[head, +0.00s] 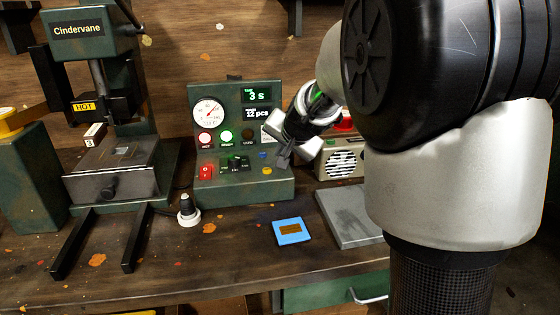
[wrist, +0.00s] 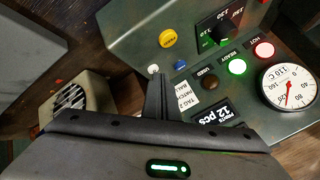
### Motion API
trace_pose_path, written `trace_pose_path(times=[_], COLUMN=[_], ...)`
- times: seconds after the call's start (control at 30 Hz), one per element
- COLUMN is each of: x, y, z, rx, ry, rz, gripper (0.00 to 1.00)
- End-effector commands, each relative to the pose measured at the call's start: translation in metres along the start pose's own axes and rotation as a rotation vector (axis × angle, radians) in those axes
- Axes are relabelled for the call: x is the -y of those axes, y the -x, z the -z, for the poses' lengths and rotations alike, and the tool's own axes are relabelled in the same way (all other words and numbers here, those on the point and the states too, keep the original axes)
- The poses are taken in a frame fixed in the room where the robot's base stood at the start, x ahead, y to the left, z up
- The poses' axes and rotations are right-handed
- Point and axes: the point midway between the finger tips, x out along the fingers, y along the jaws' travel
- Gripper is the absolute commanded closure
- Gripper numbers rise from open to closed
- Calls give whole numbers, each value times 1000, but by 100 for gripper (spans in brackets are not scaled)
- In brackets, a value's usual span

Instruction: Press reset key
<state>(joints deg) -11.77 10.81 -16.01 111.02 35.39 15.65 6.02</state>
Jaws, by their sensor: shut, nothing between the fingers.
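The green control box (head: 242,192) stands at the back of the bench. Its sloped lower face carries small keys: a yellow key (wrist: 168,38), a blue key (wrist: 180,64) and a white key (wrist: 153,69). The lettering on them is too small to read, so I cannot tell which is the reset key. My gripper (head: 284,157) is shut and empty in front of the box's right side. In the wrist view its fingertips (wrist: 160,84) point at the white key and lie close to it; I cannot tell whether they touch. The counter display (head: 257,113) reads 12 pcs.
A press (head: 112,170) marked HOT stands at the left, with a black-and-white knob (head: 188,211) beside it. A beige speaker box (head: 341,163) is right of the control box. A blue pad (head: 291,231) and grey plate (head: 348,217) lie in front.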

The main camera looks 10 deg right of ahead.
Motion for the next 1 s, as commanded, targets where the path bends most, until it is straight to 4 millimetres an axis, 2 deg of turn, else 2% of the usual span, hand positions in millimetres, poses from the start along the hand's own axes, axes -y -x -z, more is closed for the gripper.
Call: trace_pose_path(times=[0.6, 1.0], x=[-2, 7], y=[-3, 9], z=[-2, 6], rx=[1, 1], ry=[0, 1], rz=[-1, -1], gripper=[100, 100])
